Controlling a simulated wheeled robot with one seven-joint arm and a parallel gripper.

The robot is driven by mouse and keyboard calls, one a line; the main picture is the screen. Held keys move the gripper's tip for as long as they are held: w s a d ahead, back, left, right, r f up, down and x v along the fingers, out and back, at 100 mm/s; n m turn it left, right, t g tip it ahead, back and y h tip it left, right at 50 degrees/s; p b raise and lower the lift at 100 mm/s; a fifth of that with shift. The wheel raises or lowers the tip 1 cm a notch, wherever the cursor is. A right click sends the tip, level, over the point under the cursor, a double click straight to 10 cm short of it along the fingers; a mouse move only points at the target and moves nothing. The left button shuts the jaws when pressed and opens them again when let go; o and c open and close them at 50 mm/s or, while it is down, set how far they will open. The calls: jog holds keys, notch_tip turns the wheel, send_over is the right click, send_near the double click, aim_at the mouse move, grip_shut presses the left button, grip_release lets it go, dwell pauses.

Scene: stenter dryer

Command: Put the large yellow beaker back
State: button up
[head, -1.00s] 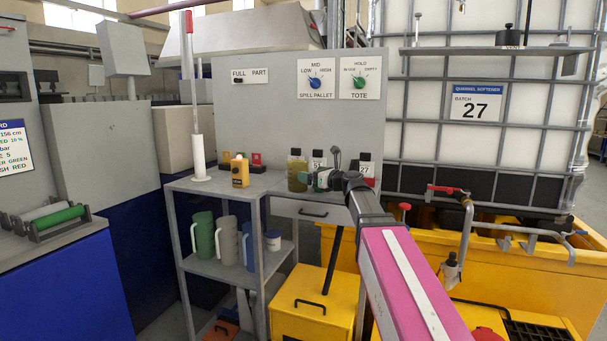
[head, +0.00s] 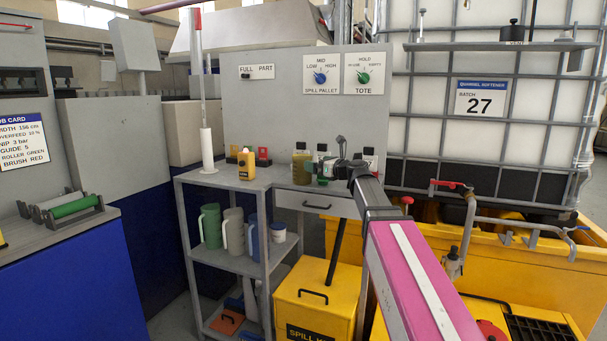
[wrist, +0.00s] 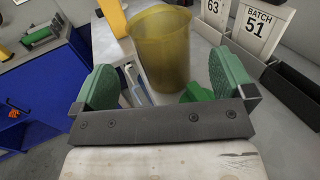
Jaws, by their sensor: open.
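The large yellow beaker (wrist: 160,48) is see-through and stands upright on the grey bench top. In the head view it shows small (head: 301,167), left of my gripper (head: 331,171). In the wrist view my gripper (wrist: 165,82) is open, with one green-padded finger at the lower left of the beaker and the other at its lower right. The beaker appears just ahead of the fingers, in line with the gap. I cannot tell whether either finger touches it.
A yellow device (head: 246,164) stands left of the beaker on the bench. Batch cards 63 and 51 (wrist: 257,30) stand in dark holders to its right. Green, grey and blue jugs (head: 211,226) are on the shelf below. A white post (head: 207,148) rises at the bench's left end.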

aim_at(302, 170)
jog(key=shift+x, duration=3.6)
jog(key=shift+d, duration=0.1)
jog(key=c, duration=1.4)
jog(key=shift+r, duration=0.15)
